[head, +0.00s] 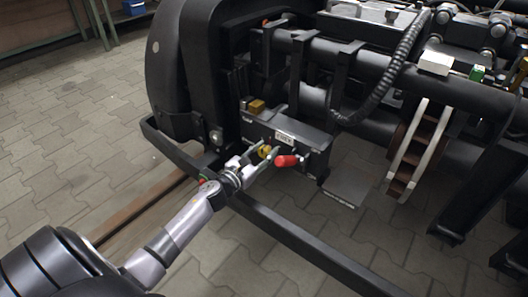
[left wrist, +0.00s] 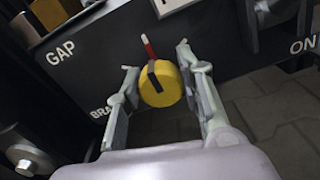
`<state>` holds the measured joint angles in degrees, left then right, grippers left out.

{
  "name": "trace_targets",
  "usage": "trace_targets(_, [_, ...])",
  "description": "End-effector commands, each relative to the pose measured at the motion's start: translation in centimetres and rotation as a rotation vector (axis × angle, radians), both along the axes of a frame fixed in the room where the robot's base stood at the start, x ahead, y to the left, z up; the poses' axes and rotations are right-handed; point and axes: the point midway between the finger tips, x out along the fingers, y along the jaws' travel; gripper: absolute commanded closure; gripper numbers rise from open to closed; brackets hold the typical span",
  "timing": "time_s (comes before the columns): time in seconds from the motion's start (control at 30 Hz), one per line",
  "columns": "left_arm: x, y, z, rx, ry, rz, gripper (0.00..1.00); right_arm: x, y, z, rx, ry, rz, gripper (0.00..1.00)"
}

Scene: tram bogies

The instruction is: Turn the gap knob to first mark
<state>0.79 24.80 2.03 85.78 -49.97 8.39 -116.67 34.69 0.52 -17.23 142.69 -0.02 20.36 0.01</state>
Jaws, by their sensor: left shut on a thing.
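The gap knob is a round yellow knob (left wrist: 160,88) with a black bar across its face, on a dark panel beside the lettering GAP (left wrist: 60,53). A thin red mark (left wrist: 150,47) stands just above it, and the upper end of the bar lies near that mark. In the head view the knob (head: 264,152) shows small on the front of a black box (head: 310,137). My left gripper (left wrist: 158,84) has one finger on each side of the knob and is shut on it; it also shows in the head view (head: 262,158). My right gripper is in neither view.
A red-tipped handle (head: 288,161) sits just right of my left gripper. A black bar frame (head: 300,245) runs low in front of the box, below my left arm. A brass-coloured block (head: 256,106) is above the box. Paved floor (head: 65,130) is clear at left.

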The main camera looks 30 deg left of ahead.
Motion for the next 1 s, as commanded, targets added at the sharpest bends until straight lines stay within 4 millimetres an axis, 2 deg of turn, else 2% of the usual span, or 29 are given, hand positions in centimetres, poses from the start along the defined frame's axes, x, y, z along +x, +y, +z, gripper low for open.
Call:
trace_targets(0.03, [-0.01,-0.01,-0.01,0.0,0.0,0.0,0.76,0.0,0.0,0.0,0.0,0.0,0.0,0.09])
trace_targets(0.3, [-0.01,-0.01,-0.02,0.0,0.0,0.0,0.94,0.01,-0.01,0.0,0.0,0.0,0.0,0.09])
trace_targets(0.67, [-0.01,0.01,0.0,-0.06,0.006,0.0,0.94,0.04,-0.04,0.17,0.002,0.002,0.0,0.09])
trace_targets(1.0, [-0.01,0.1,0.1,-0.308,0.026,0.0,0.95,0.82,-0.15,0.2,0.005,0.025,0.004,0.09])
